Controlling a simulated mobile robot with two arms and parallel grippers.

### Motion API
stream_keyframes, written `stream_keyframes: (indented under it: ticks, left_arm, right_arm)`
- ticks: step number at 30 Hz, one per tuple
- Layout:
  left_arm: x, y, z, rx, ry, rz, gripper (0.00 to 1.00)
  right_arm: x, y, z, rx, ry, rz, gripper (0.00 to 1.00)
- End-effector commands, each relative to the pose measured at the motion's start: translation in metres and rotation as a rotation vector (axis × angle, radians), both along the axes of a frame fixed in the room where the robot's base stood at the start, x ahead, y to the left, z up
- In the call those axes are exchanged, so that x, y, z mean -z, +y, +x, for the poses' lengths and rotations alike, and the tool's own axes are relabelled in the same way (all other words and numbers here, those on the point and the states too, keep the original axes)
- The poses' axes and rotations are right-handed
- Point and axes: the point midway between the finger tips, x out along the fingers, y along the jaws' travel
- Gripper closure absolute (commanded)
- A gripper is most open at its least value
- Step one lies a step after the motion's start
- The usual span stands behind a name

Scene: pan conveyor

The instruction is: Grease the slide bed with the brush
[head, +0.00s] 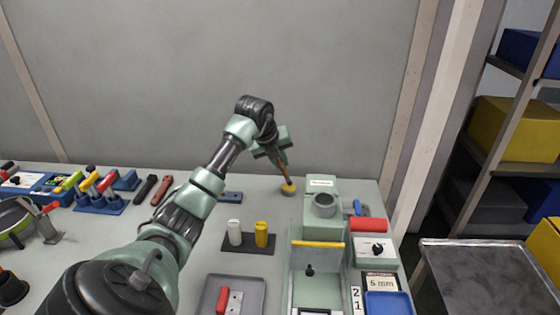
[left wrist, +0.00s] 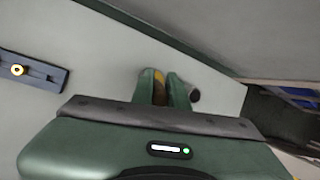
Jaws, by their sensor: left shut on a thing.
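My left gripper (head: 281,158) is shut on the brush (head: 285,168), whose thin orange-brown handle points down near the back edge of the bench. My right gripper is not in view.
A dark stand with a white and a yellow cylinder (head: 261,234) sits left of the machine. A grey tray (head: 252,288) with a red-handled thing lies in front. A red roll (head: 368,225) and blue bin (head: 388,303) are at right. Tool racks (head: 99,204) fill the left.

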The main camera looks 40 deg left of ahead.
Motion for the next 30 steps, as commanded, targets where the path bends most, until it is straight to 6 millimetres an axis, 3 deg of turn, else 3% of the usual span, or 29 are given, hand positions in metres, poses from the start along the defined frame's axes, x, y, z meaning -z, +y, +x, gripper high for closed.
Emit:
stream_keyframes:
  ticks: [30]
  left_arm:
    - [0.011, 0.0, 0.0, 0.0, 0.002, 0.0, 1.0]
  right_arm:
    - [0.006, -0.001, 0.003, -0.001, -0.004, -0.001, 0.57]
